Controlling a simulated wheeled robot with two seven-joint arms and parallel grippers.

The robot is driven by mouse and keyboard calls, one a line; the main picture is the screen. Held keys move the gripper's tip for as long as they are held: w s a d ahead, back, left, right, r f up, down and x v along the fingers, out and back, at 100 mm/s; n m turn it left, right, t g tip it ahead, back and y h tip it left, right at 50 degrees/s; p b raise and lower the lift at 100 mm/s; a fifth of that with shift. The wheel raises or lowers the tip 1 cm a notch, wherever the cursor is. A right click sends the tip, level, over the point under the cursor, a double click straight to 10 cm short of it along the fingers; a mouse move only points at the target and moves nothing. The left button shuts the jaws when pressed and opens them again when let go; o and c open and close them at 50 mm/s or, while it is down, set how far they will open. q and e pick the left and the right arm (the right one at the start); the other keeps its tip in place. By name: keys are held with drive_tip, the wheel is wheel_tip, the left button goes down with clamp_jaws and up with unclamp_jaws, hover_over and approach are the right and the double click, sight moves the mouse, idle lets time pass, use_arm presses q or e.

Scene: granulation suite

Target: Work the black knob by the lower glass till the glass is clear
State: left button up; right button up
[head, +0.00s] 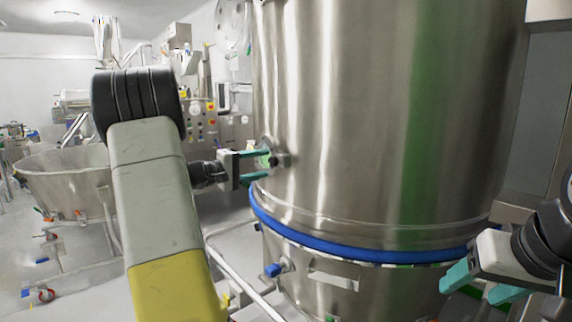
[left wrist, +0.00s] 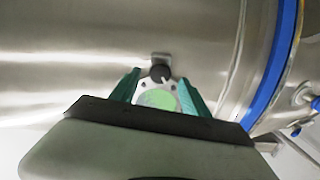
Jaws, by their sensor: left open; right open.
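The steel vessel (head: 340,110) fills the middle of the head view. On its left side is a small round sight glass, seen in the left wrist view as a pale green disc (left wrist: 158,99) in a light flange. The black knob (left wrist: 160,73) sits at the flange's edge, with a small steel bracket behind it. My left gripper (head: 258,164) is open, its teal fingers on either side of the glass. In the left wrist view (left wrist: 160,90) the knob lies just past the fingertips, between their lines; I cannot tell whether they touch anything. My right gripper (head: 472,287) is open and empty at lower right.
A blue band (head: 345,244) rings the vessel below the glass. A blue-handled fitting (head: 273,270) and a pale rail (head: 240,272) are lower down. A steel hopper (head: 68,180) stands at left, with a control panel (head: 203,120) behind my left arm.

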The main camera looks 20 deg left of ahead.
use_arm(q)
drive_tip(key=v, duration=0.5)
idle(0.3)
drive_tip(key=s+d+f+m+g, duration=0.1)
drive_tip(key=s+d+m+g, duration=0.4)
drive_tip(key=d, duration=0.6)
drive_tip(key=s+d+f+g, duration=0.1)
drive_tip(key=s+d+g, duration=0.4)
drive_tip(key=d, duration=0.6)
drive_tip(key=s+d+f+m+y, duration=0.1)
drive_tip(key=s+y, duration=0.3)
drive_tip(key=s, duration=0.4)
drive_tip(key=s+d+f+m+t+y, duration=0.1)
drive_tip(key=s+f+m+y, duration=0.2)
drive_tip(key=s, duration=0.5)
drive_tip(key=shift+s+f+m+y, duration=0.35)
drive_tip(key=shift+s+m+y, duration=0.05)
drive_tip(key=shift+m, duration=0.3)
